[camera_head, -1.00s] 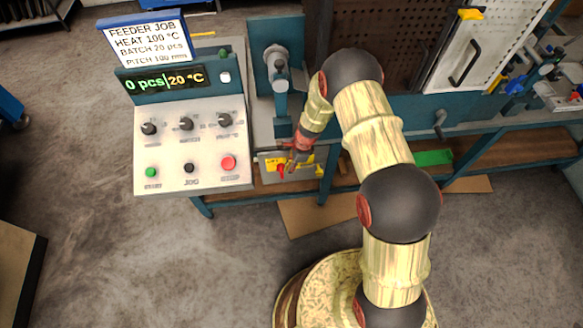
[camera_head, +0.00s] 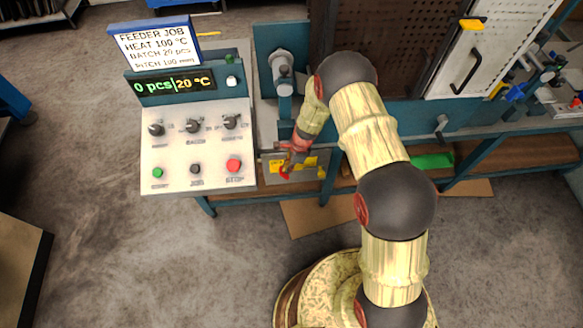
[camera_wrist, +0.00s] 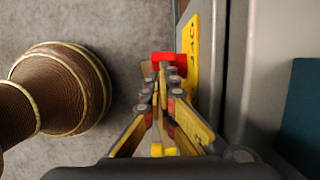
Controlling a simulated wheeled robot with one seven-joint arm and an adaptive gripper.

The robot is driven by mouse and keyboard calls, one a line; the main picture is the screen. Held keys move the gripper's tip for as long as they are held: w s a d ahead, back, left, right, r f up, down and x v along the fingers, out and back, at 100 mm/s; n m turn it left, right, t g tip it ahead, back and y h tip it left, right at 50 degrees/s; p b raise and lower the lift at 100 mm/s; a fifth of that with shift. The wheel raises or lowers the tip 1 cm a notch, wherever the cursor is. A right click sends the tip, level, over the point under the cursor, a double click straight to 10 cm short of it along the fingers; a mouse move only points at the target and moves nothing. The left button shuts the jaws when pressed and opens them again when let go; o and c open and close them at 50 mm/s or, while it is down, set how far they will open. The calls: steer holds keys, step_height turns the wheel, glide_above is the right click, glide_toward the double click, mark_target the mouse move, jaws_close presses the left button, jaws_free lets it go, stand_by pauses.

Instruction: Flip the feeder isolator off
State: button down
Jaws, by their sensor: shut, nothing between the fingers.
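The feeder isolator has a red handle (camera_head: 285,175) on a yellow plate (camera_head: 306,161), on the grey box at the bench's front edge, right of the control console. In the wrist view the red handle (camera_wrist: 168,59) lies right at my fingertips, beside the yellow lettered plate (camera_wrist: 190,62). My gripper (camera_head: 289,167) is at the handle, its fingers closed together with nothing held between them. The fingertips (camera_wrist: 163,72) overlap the handle in view; I cannot tell whether they touch it. My gripper partly hides the plate in the head view.
The console (camera_head: 198,140) has knobs and several buttons, with a display (camera_head: 174,84) reading 0 pcs and 20 °C. A job sign (camera_head: 157,45) stands above it. Open floor lies in front of the bench.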

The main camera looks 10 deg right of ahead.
mark_target(280, 173)
steer(key=shift+a+r+p, duration=0.15)
steer(key=shift+a+p, duration=0.45)
steer(key=shift+a, duration=1.05)
steer(key=shift+a+f+p, duration=0.15)
steer(key=shift+f+p, duration=0.05)
steer(key=shift+p, duration=0.1)
stand_by(0.4)
steer(key=r+p, duration=0.1)
steer(key=d+r+p, duration=0.2)
steer(key=r, duration=0.1)
steer(key=shift+d, duration=0.25)
steer(key=a+r+p, duration=0.1)
steer(key=a+r, duration=0.5)
steer(key=r, duration=0.1)
steer(key=shift+w, duration=0.1)
